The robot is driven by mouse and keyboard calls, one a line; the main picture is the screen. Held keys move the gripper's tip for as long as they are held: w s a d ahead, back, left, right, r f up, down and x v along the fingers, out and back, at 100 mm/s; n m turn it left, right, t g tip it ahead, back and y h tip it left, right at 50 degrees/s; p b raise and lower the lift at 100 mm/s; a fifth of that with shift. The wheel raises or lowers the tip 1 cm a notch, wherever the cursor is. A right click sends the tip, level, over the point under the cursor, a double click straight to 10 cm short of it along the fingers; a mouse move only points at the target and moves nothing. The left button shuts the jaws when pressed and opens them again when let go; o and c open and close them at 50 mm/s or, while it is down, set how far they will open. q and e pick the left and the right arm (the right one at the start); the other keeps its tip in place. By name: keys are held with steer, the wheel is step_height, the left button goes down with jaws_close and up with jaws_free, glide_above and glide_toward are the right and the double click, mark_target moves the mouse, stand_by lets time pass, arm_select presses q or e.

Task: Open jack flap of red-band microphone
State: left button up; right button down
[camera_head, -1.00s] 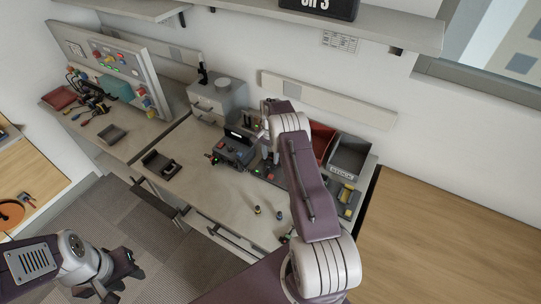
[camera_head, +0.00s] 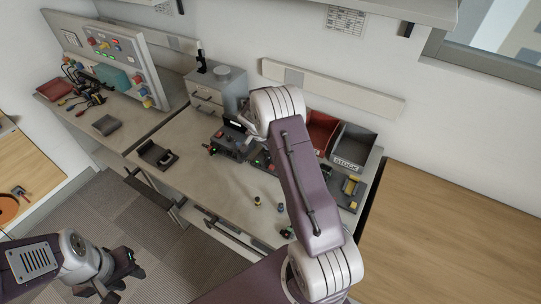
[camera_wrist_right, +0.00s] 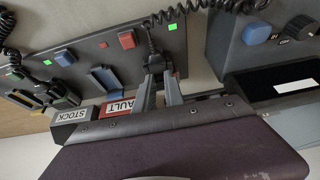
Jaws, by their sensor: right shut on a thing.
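My right gripper (camera_wrist_right: 160,88) shows in the right wrist view, its two fingers close together around a small black plug-like piece (camera_wrist_right: 154,60) with a coiled cord. The fingertips are just above a dark panel with coloured squares, including a red one (camera_wrist_right: 127,40). No microphone with a red band can be made out for certain, nor a jack flap. In the head view my right arm hides that gripper beside the dark radio (camera_head: 230,143). My left gripper (camera_head: 122,282) is open and empty over the floor at the lower left.
The radio's blue knob (camera_wrist_right: 257,33) and dark display (camera_wrist_right: 286,80) are right of the fingers. A red bin (camera_head: 322,130) and grey STOCK bin (camera_head: 352,147) stand behind my right arm.

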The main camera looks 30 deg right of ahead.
steer(key=shift+a+f+h+b, duration=0.15)
steer(key=shift+f+h+b, duration=0.2)
steer(key=shift+b, duration=0.9)
steer(key=shift+s+r+b, duration=0.1)
steer(key=shift+r+b, duration=0.15)
steer(key=shift+b, duration=0.05)
arm_select(q)
step_height(320, 180, down, 5)
steer(key=shift+r, duration=0.1)
arm_select(e)
steer(key=shift+r, duration=0.1)
steer(key=c, duration=1.4)
jaws_free()
arm_select(q)
steer(key=shift+f, duration=0.25)
arm_select(e)
steer(key=v, duration=0.9)
steer(key=shift+s, duration=0.15)
steer(key=shift+a, duration=0.1)
